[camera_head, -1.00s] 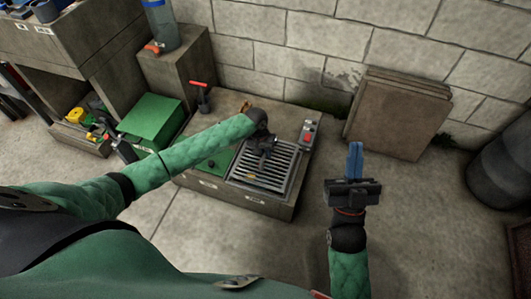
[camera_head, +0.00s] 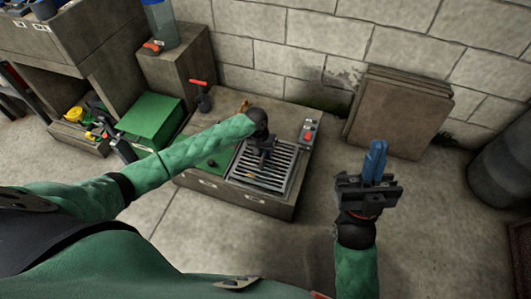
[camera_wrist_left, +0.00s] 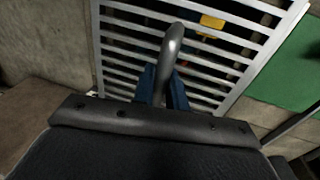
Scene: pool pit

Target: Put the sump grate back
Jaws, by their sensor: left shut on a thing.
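The sump grate (camera_head: 264,177) is a pale grey barred panel over the opening in the low concrete block. It also shows in the left wrist view (camera_wrist_left: 130,28). I cannot tell whether it is fully seated or slightly raised. My left gripper (camera_head: 264,153) is above its middle, shut on the grate's curved metal handle (camera_wrist_left: 172,50). In the left wrist view the blue fingers (camera_wrist_left: 163,88) flank the handle. My right gripper (camera_head: 374,163) is empty, with its blue fingers close together, to the right of the block and away from the grate.
A green panel (camera_head: 207,163) lies left of the grate. A control box with a red button (camera_head: 308,133) is at its right. Brown slabs (camera_head: 398,112) lean on the wall. A yellow thing (camera_wrist_left: 211,22) shows between the bars.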

